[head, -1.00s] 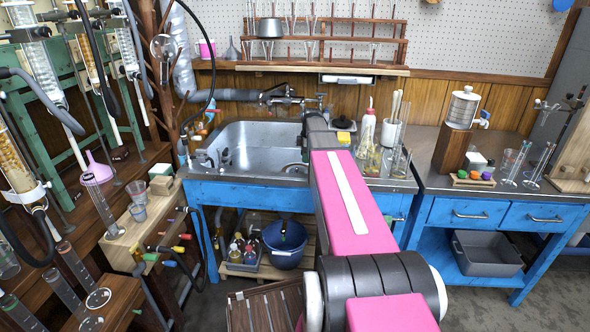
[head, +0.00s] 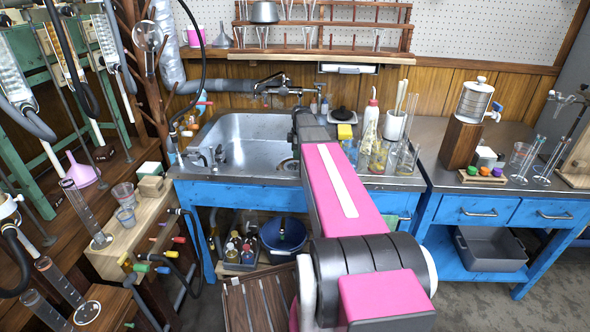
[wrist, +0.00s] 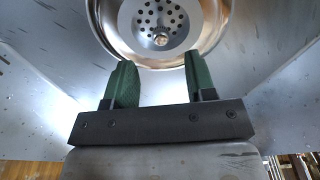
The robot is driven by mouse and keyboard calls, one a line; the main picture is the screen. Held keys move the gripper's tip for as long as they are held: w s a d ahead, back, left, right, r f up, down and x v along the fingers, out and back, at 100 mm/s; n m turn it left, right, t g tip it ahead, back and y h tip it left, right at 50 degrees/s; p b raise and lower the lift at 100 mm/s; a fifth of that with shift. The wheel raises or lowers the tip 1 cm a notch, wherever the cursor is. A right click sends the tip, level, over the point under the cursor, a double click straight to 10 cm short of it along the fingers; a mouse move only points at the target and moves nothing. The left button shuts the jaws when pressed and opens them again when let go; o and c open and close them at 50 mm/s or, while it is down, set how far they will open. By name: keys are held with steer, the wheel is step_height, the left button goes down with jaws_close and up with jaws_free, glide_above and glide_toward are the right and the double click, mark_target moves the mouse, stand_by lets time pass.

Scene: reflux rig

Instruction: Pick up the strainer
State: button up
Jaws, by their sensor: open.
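The strainer (wrist: 150,18) is a round, shiny metal disc with several holes and a small centre knob. It sits in the wide drain recess at the bottom of the metal sink (head: 240,140). The wrist view cuts off its far edge. My gripper (wrist: 161,72) has two green-padded fingers, spread apart with nothing between them. In the wrist picture the fingertips lie just below the drain's near rim, with the knob roughly centred between them. The gap in height is hard to judge. In the head view my arm hides the gripper.
Sink walls rise on both sides in the wrist view. A tap (head: 283,91) stands behind the sink. A yellow sponge (head: 345,132), a white squeeze bottle (head: 370,118) and glassware crowd the counter at right. A rack (head: 330,40) hangs on the wall.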

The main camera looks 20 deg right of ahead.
mark_target(295, 163)
steer(key=shift+a+f, duration=0.15)
steer(key=shift+f, duration=1.2)
steer(key=shift+a+f, duration=0.15)
steer(key=shift+f, duration=1.2)
jaws_close()
